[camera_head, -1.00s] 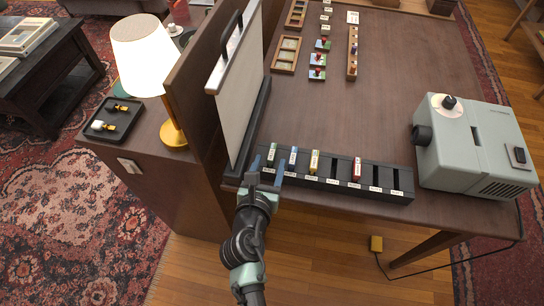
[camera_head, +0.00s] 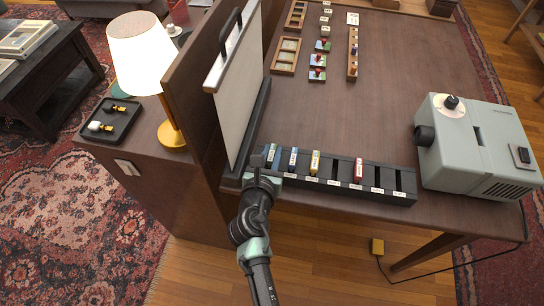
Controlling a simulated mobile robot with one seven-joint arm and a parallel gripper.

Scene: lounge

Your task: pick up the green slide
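A long black slide rack (camera_head: 335,181) lies along the near edge of the brown table. The leftmost slide (camera_head: 273,153) stands in its left end; it looks green to blue, and its exact colour is hard to tell. A blue slide (camera_head: 293,157), a yellow slide (camera_head: 315,162) and a red slide (camera_head: 359,169) stand further right in the rack. My gripper (camera_head: 259,167) is at the rack's left end, just left of the leftmost slide. Its fingers are small and dark here, and I cannot tell whether they are open or touch anything.
A white screen (camera_head: 236,88) with a black handle stands close to my gripper's left. A grey projector (camera_head: 475,145) stands at the table's right. A lamp (camera_head: 143,55) and a black tray (camera_head: 110,119) are on the lower cabinet. The table middle is clear.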

